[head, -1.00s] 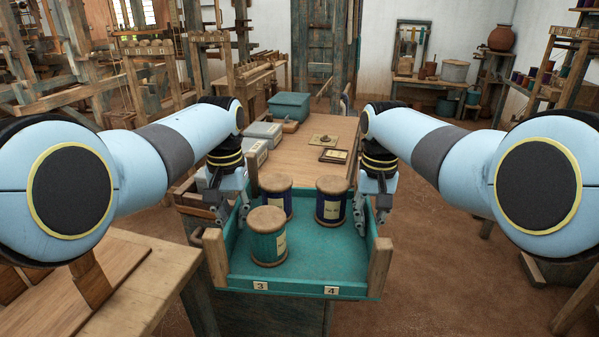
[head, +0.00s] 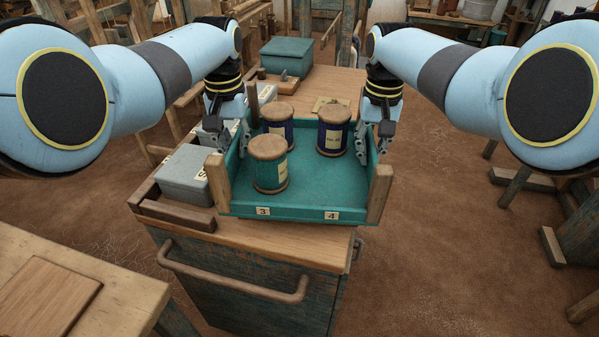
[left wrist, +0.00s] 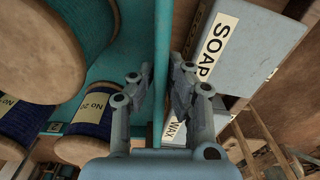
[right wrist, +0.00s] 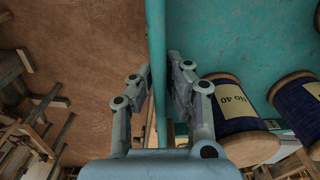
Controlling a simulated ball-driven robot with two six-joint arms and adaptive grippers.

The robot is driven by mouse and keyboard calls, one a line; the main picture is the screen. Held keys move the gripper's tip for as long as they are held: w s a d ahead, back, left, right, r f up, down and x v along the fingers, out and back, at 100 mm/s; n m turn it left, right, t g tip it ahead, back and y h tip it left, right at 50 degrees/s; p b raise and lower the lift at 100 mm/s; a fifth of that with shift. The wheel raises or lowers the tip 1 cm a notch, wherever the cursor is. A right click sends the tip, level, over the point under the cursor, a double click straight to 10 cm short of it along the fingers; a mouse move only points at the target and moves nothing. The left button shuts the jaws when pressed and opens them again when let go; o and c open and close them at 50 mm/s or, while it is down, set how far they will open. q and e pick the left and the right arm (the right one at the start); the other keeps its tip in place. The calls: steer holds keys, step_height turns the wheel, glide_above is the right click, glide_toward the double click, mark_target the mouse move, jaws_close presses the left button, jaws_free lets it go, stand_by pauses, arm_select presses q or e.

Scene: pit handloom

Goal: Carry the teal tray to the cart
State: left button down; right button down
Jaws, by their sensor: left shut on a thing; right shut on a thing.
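The teal tray (head: 325,192) has wooden end posts and labels 3 and 4. It looks level over the front of the cart's wooden top (head: 250,233); I cannot tell if they touch. A teal thread spool (head: 268,170) and two navy spools (head: 278,122) (head: 333,138) stand upright in it. My left gripper (head: 216,138) is shut on the tray's left wall, seen between its fingers in the left wrist view (left wrist: 162,75). My right gripper (head: 373,142) is shut on the right wall, also seen in the right wrist view (right wrist: 157,75).
Grey boxes, one labelled SOAP (left wrist: 235,50), stand left of the tray on the cart. A teal box (head: 286,57) and a wooden tool (head: 277,85) are at its back. A cart handle (head: 235,285) faces me. A wooden table (head: 85,280) is at lower left.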

mark_target(239, 164)
arm_select(q)
steer(key=shift+w, duration=0.15)
arm_select(e)
steer(key=shift+w, duration=0.15)
arm_select(q)
steer(key=shift+r, duration=0.1)
arm_select(e)
steer(key=shift+r, duration=0.15)
